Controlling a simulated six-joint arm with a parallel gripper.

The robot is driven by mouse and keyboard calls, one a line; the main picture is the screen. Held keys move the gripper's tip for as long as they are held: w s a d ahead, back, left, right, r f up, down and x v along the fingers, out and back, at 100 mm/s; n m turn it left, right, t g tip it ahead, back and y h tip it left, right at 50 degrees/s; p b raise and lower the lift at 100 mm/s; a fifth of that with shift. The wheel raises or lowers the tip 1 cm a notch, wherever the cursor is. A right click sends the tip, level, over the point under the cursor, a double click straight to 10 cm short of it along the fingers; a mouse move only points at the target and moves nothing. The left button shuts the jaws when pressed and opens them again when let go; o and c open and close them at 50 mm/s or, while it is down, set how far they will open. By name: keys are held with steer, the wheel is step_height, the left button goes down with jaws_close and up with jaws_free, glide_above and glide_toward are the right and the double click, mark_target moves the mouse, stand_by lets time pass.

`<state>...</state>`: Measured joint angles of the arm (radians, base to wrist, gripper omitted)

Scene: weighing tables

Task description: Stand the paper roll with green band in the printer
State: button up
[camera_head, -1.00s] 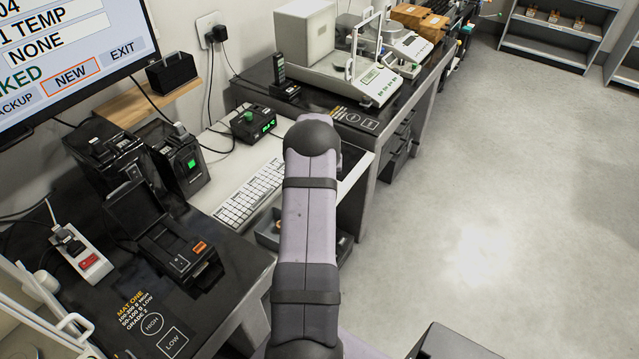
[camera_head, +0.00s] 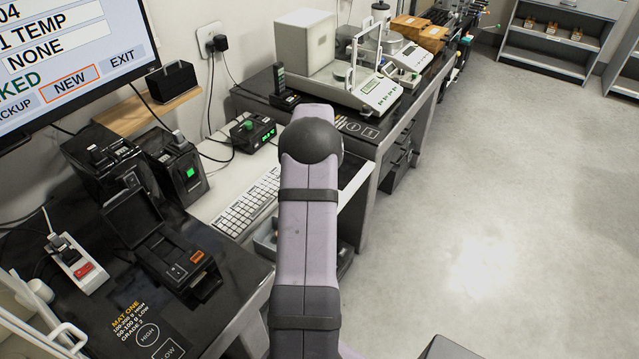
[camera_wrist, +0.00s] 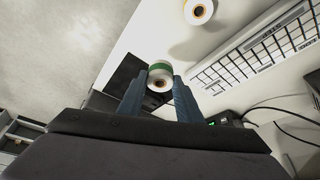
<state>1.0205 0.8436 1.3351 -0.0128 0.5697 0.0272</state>
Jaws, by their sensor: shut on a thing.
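The paper roll with green band (camera_wrist: 159,80) is white with a dark core hole and sits between the tips of my gripper (camera_wrist: 159,88) in the wrist view. My gripper is shut on it, with one blue finger on each side. In the head view my arm hides the gripper and the roll. A black device with a raised lid and an orange button, which looks like the printer (camera_head: 178,265), stands on the dark table at the left. I cannot see inside it clearly.
A balance (camera_head: 372,95) stands on the far table.

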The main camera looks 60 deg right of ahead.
step_height(320, 180, up, 2)
steer(key=shift+r, duration=0.25)
steer(key=shift+w+a+r, duration=0.1)
steer(key=shift+w+r, duration=0.05)
steer(key=w+a+r+n+t+y+p, duration=0.15)
steer(key=w+a+p, duration=0.3)
steer(key=a, duration=0.55)
steer(key=w+a+r+n+p, duration=0.3)
steer(key=w+a, duration=0.3)
steer(key=a, duration=0.5)
steer(key=w+a+r+n+y+p, duration=0.15)
steer(key=w+a+p, duration=0.35)
steer(key=a, duration=0.5)
steer(key=a+r+n+p, duration=0.2)
steer(key=a+n+p, duration=0.1)
steer(key=a, duration=1)
steer(key=shift+a+r+n+t, duration=0.25)
steer(key=shift+a+n+t, duration=0.05)
steer(key=shift+t, duration=0.05)
steer(key=shift+s+f, duration=0.1)
steer(key=shift+f, duration=0.05)
steer(key=shift+f+b, duration=2.3)
steer(key=shift+f, duration=0.35)
steer(key=shift+f+b, duration=0.65)
steer(key=shift+b, duration=0.15)
